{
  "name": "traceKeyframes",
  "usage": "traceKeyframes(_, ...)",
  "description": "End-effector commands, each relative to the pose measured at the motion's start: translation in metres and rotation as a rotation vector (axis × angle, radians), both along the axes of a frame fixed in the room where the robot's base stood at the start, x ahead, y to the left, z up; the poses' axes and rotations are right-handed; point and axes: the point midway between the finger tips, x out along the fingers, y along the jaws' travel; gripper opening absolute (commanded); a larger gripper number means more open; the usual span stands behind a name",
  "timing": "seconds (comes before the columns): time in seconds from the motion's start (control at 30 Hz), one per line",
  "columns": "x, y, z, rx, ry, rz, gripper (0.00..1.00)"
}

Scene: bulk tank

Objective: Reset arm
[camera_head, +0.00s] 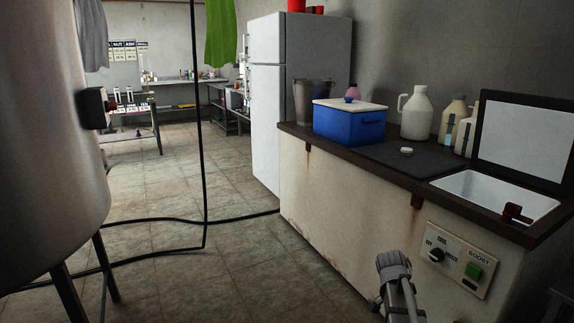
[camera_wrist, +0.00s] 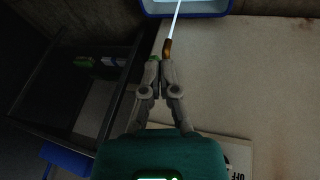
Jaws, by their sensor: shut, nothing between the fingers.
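My gripper (camera_wrist: 160,62) shows in the wrist view with its two grey fingers together and nothing held between them. A thin white rod with a brown end (camera_wrist: 168,46) appears just beyond the fingertips; I cannot tell whether it touches them. A grey part of my arm (camera_head: 395,282) rises at the bottom of the head view, in front of the cream chest. The fingertips cannot be made out there.
A steel tank (camera_head: 45,130) and hanging black cable (camera_head: 200,120) are left.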

Motion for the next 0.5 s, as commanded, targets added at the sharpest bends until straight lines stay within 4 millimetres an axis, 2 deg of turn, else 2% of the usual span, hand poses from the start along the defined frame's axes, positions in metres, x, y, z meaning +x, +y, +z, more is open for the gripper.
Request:
traceKeyframes(0.03, -0.01, 0.016, 0.01, 0.034, 0.016, 0.076, 0.0)
traceKeyframes(0.3, -0.041, 0.09, 0.033, 0.211, 0.087, 0.521, 0.0)
traceKeyframes(0.5, -0.064, 0.133, 0.048, 0.309, 0.113, 0.815, 0.0)
